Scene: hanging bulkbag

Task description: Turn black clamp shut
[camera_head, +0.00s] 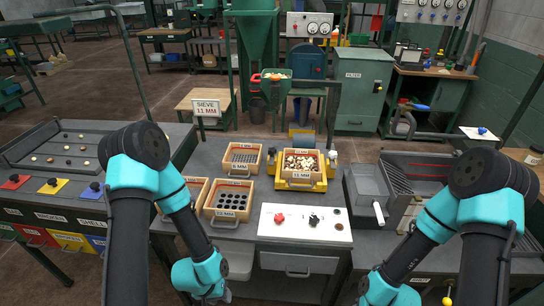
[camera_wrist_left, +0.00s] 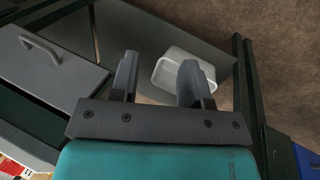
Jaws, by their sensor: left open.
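No part is plainly readable as a black clamp. A black knob (camera_head: 314,220) stands on the white panel at the table's front, beside a red knob (camera_head: 280,218). Small pale and dark fittings (camera_head: 332,158) stand at the sides of the yellow sieve shaker (camera_head: 301,184), too small to tell apart. My left gripper is low in front of the table, mostly hidden behind its wrist in the head view. In the left wrist view my left gripper (camera_wrist_left: 158,74) is open and empty, pointing toward a white tray (camera_wrist_left: 185,72). My right gripper is out of view below the frame.
Wooden boxes with sieve plates (camera_head: 230,199) stand left of the shaker. A grey drawer (camera_wrist_left: 50,65) with a handle is beside my left gripper. A grey trough (camera_head: 370,184) stands at the right. A black-rimmed tray (camera_head: 30,150) lies far left.

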